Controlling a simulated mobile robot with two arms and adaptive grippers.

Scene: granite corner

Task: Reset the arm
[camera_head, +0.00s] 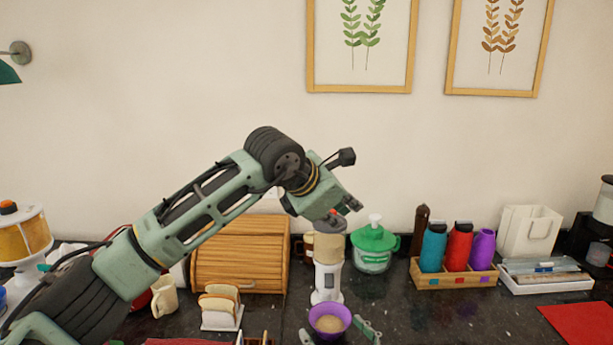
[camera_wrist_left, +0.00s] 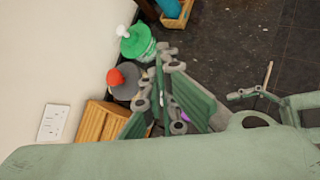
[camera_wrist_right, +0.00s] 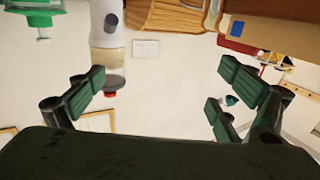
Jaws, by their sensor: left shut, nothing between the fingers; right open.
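My left arm reaches in from the left in the head view. Its gripper (camera_head: 340,214) is shut and empty, raised in front of the wall and overlapping the top of a grain dispenser (camera_head: 328,276). In the left wrist view the left gripper's fingers (camera_wrist_left: 168,98) hide part of the counter. My right gripper (camera_head: 338,333) shows only as two fingers at the bottom edge, one on each side of a purple bowl (camera_head: 329,311) with beige contents. In the right wrist view the right gripper (camera_wrist_right: 165,92) is open and empty. I cannot tell whether its fingers touch the bowl.
A wooden bread box (camera_head: 240,255), toast rack (camera_head: 220,309) and cream mug (camera_head: 164,296) stand left of the dispenser. A green pump bottle (camera_head: 374,247), a wooden bottle tray (camera_head: 455,281) and a white tray (camera_head: 545,284) stand right.

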